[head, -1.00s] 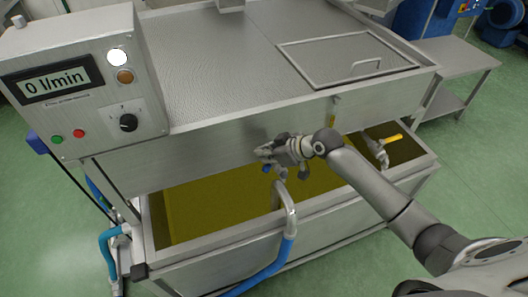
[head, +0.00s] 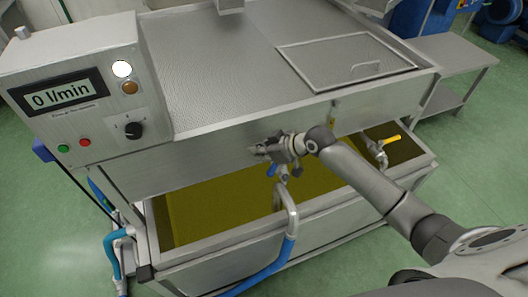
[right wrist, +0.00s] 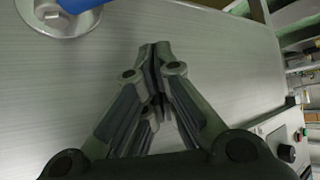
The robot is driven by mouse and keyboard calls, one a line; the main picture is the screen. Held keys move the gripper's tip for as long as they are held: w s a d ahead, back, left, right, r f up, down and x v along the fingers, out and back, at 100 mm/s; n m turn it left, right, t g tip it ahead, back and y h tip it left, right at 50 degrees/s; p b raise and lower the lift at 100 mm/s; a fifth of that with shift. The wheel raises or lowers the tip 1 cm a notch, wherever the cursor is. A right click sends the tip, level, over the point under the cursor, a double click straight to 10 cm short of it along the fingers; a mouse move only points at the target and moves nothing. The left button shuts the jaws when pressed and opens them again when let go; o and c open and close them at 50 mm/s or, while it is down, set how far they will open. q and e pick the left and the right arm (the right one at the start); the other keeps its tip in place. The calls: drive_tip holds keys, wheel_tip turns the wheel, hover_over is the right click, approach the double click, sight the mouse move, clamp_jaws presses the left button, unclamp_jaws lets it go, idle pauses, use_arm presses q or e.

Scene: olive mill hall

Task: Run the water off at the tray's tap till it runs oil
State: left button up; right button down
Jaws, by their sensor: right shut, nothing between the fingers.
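The steel tray (head: 220,246) below the machine holds yellow-green liquid (head: 205,205). A tap with a blue handle (head: 272,170) stands at the tray, above a bent steel pipe (head: 290,215). In the right wrist view the blue handle (right wrist: 80,4) and a round steel fitting show at the top left. My right gripper (head: 256,150) is shut and empty just above and left of the blue handle, in front of the machine's steel side. Its closed fingertips (right wrist: 155,48) show in the right wrist view, apart from the handle. My left gripper is not in view.
A yellow-handled tap (head: 388,140) sits at the tray's right compartment. A control box (head: 80,95) at the left reads 0 l/min, with a lit white lamp. A blue hose (head: 270,270) runs from the pipe. A low steel table (head: 440,75) stands at the right.

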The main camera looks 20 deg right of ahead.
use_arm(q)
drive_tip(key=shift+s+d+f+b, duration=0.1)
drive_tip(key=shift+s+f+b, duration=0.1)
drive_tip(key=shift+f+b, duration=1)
use_arm(e)
drive_tip(key=v, duration=0.9)
drive_tip(key=shift+d+r, duration=0.2)
drive_tip(key=shift+d, duration=0.3)
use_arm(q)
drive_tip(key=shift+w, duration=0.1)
use_arm(e)
drive_tip(key=shift+d, duration=0.1)
